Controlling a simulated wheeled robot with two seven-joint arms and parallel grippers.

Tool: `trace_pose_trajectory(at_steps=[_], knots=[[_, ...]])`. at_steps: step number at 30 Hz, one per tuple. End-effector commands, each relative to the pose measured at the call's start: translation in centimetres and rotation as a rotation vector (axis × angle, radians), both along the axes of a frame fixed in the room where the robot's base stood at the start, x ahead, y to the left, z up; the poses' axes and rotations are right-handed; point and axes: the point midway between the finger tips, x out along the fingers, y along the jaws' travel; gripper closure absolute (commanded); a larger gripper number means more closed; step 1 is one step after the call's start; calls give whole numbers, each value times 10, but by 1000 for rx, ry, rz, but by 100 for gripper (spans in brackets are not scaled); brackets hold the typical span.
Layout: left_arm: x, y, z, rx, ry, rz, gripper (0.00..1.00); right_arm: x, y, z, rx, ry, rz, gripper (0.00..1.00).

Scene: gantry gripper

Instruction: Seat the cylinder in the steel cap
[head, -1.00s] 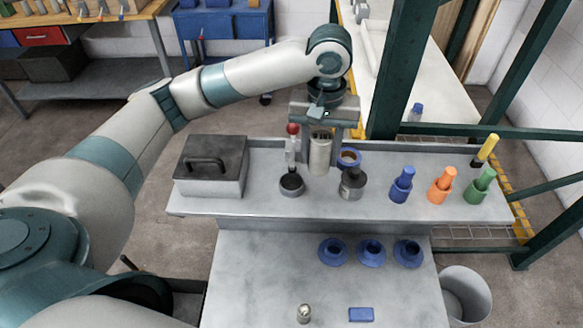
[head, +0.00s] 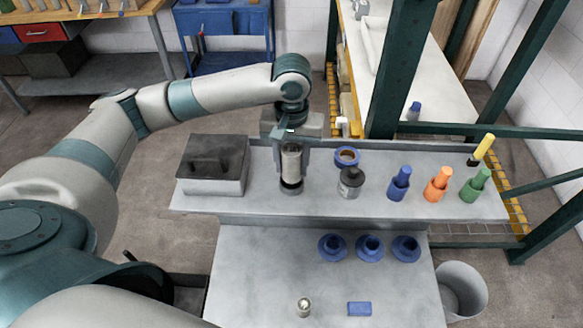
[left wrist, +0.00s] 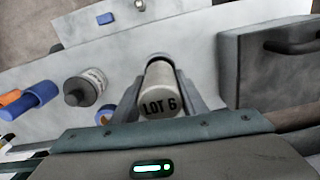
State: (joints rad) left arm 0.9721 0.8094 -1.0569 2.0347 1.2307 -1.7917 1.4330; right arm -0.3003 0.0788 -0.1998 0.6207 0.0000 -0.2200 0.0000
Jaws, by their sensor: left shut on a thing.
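My left gripper (head: 291,168) points down and is shut on a light grey cylinder (head: 291,158), held upright between its fingers. In the left wrist view the cylinder (left wrist: 160,92) shows its end marked "LOT 6". The steel cap (head: 291,189), a low dark-rimmed cup, stands on the grey raised shelf directly below the cylinder in the head view. The cylinder's lower end overlaps the cap's mouth in the picture; I cannot tell whether it is inside or just above. My right gripper is not in view.
A lidded grey box (head: 212,165) stands left of the gripper. A dark-capped jar (head: 351,183) and a blue ring (head: 346,156) stand close on the right. Blue (head: 399,184), orange (head: 438,184) and green (head: 476,186) holders stand farther right. Green frame posts rise behind.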

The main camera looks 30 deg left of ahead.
Motion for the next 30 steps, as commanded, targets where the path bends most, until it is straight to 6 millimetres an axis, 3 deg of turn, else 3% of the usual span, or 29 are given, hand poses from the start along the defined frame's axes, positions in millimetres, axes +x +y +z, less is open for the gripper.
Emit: trace_pose_trajectory(at_steps=[7, 20, 21, 22, 23, 30], knots=[[0, 0, -24, 1, 0, 0, 98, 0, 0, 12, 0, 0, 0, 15], [0, 0, -28, -1, -1, 0, 98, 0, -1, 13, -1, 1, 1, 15], [0, 0, -29, 0, -1, 0, 54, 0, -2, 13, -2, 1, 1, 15], [0, 0, -29, 0, -1, 0, 47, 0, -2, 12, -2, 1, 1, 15], [0, 0, -29, 0, -1, 0, 43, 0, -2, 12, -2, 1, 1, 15], [0, 0, -29, 0, 0, 0, 43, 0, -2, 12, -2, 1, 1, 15]])
